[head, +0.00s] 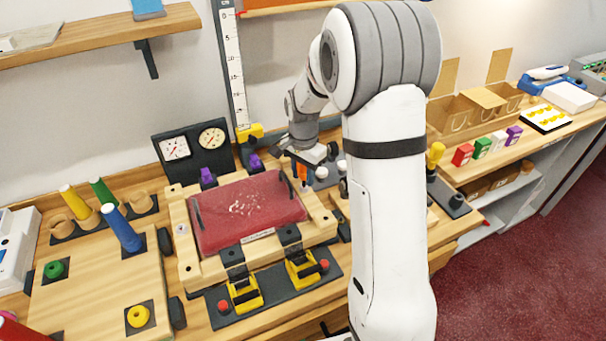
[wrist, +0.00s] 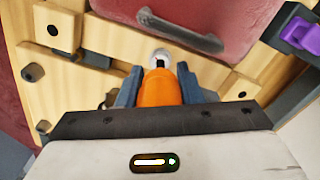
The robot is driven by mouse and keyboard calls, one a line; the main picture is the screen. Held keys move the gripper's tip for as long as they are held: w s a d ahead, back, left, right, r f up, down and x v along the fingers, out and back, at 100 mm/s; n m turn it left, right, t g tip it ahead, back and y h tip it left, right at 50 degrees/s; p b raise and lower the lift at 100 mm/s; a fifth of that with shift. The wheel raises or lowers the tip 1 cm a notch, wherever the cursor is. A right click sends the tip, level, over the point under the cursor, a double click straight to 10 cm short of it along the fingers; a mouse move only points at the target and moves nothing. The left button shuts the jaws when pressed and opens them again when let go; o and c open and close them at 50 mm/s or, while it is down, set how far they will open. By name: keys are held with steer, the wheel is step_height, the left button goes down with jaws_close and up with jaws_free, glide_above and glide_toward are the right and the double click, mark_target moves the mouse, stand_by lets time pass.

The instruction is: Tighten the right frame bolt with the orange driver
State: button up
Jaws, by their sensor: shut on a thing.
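My gripper (wrist: 157,88) is shut on the orange driver (wrist: 160,88), with one dark finger on each side of its handle. In the head view, a small part of the orange driver (head: 302,171) shows below my gripper (head: 310,160), over the right side of the wooden frame (head: 323,220). In the wrist view, the driver's front end meets the round, silvery right frame bolt (wrist: 160,55) in the pale wood. I cannot tell whether the tip is seated in it. The red panel (head: 247,212) lies inside the frame.
Two yellow clamps (head: 244,293) (head: 302,268) sit at the frame's front edge. Purple knobs (head: 207,177) (head: 255,162) and a dark gauge panel (head: 191,145) stand behind it. A pegboard (head: 95,275) with coloured handles is to the left. My arm hides part of the bench's right side.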

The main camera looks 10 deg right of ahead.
steer(key=m, duration=0.3)
steer(key=shift+m, duration=0.4)
steer(key=o, duration=0.8)
steer(key=shift+c, duration=0.2)
steer(key=n, duration=0.6)
steer(key=shift+b, duration=0.35)
steer(key=n, duration=0.4)
steer(key=shift+d, duration=0.1)
steer(key=n, duration=0.3)
steer(key=shift+n, duration=1)
